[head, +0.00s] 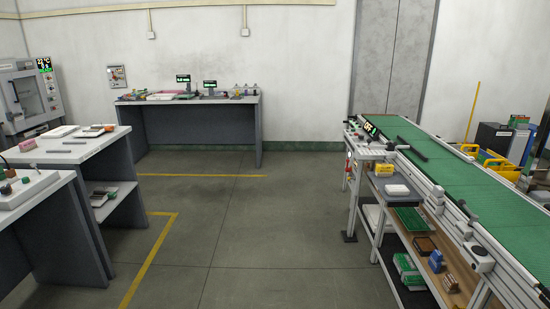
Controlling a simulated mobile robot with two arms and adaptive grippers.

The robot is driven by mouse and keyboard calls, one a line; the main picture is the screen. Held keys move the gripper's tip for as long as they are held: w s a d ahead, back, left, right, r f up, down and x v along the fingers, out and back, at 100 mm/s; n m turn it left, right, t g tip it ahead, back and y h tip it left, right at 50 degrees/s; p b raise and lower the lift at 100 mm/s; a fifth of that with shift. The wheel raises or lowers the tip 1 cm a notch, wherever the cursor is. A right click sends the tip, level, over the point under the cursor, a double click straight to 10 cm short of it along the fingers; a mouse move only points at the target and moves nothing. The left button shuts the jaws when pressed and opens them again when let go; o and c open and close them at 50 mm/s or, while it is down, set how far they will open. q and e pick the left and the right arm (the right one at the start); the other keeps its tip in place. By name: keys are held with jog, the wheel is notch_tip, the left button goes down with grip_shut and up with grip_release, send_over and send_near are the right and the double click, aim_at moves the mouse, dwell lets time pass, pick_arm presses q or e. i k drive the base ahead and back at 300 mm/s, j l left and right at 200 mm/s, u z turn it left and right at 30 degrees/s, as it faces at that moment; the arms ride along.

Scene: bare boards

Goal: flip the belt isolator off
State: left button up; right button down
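No part in view is clearly marked as the belt isolator. A green conveyor belt (433,152) on a metal frame runs along the right side. At its far end is a small control unit (370,130) with a lit display. A grey wall box (117,76) with small dark and red parts hangs at the back left, above the rear bench's left end. Its switch position is too small to tell. Neither of my grippers is in view.
A rear bench (190,103) with two lit displays stands against the wall. White-topped benches (72,147) stand at left, near a grey machine (28,95). The middle floor (235,225) is clear, with yellow lines.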

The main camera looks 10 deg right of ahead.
aim_at(347, 170)
jog(key=i+z, duration=0.35)
jog(key=i, duration=2.75)
jog(key=i+z, duration=0.1)
jog(key=i, duration=1.05)
jog(key=j, duration=0.1)
